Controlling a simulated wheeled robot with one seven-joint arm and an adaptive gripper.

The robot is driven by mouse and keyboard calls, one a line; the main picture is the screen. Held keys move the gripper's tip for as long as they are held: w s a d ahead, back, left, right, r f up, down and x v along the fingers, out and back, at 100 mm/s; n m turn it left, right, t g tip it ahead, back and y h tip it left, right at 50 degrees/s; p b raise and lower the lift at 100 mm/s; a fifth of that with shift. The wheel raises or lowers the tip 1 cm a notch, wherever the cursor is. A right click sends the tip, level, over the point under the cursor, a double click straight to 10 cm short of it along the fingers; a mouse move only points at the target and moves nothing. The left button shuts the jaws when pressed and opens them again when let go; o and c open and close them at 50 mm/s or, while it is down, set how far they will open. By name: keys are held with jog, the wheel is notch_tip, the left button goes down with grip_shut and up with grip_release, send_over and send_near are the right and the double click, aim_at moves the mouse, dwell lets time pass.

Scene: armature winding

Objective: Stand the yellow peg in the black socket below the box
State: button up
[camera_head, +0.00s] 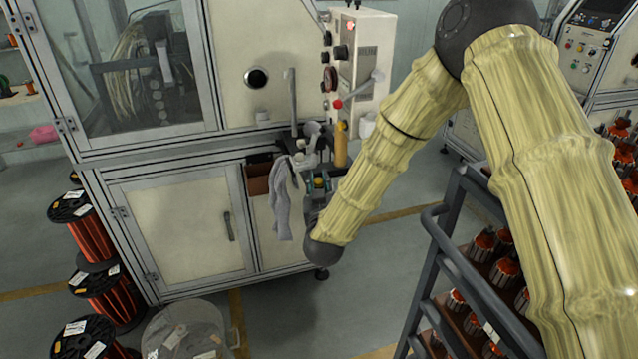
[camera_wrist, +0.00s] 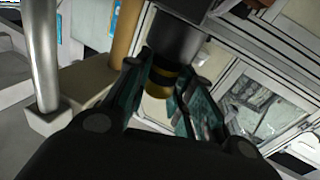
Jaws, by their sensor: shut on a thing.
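The yellow peg (camera_wrist: 158,86) is between the two teal fingers of my gripper (camera_wrist: 165,92) in the wrist view. Only a short yellow part with a darker band shows; the fingers hide the rest. A black cylinder (camera_wrist: 178,36), apparently the socket, lies straight beyond the peg and meets or overlaps its far end in the picture. I cannot tell whether the peg is inside it. In the head view my gripper (camera_head: 320,186) is low in front of the machine, with a small bit of yellow between its fingers. The control box (camera_head: 362,60) is above it.
A yellow-brown upright cylinder (camera_head: 341,146) stands close beside my gripper. A grey cloth (camera_head: 281,205) hangs to the left, near a brown bin (camera_head: 258,177). A dark rack (camera_head: 440,250) of wound armatures stands at the right. Wire spools (camera_head: 88,235) stand at the left.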

jog(key=o, duration=1)
jog(key=s, duration=1.2)
jog(key=s+d+f+g, duration=0.3)
jog(key=s+d+f, duration=0.15)
jog(key=f, duration=0.45)
jog(key=s+d+f+g, duration=0.4)
jog(key=s+f, duration=0.1)
jog(key=f, duration=0.5)
jog(key=s+d+f+g, duration=0.3)
jog(key=s+d+f, duration=0.15)
jog(key=f, duration=0.45)
jog(key=s+d+f+g, duration=0.2)
jog(key=s+d+f, duration=0.1)
jog(key=s, duration=0.5)
jog(key=s+d+f+m+g, duration=0.1)
jog(key=s+d+f+g, duration=0.2)
jog(key=s, duration=0.6)
jog(key=s+d+f+m+g+h, duration=0.1)
jog(key=s+d+f+g, duration=0.2)
jog(key=s, duration=0.5)
jog(key=shift+s+d+f, duration=0.3)
jog(key=shift+d+f, duration=0.3)
jog(key=shift+f, duration=0.1)
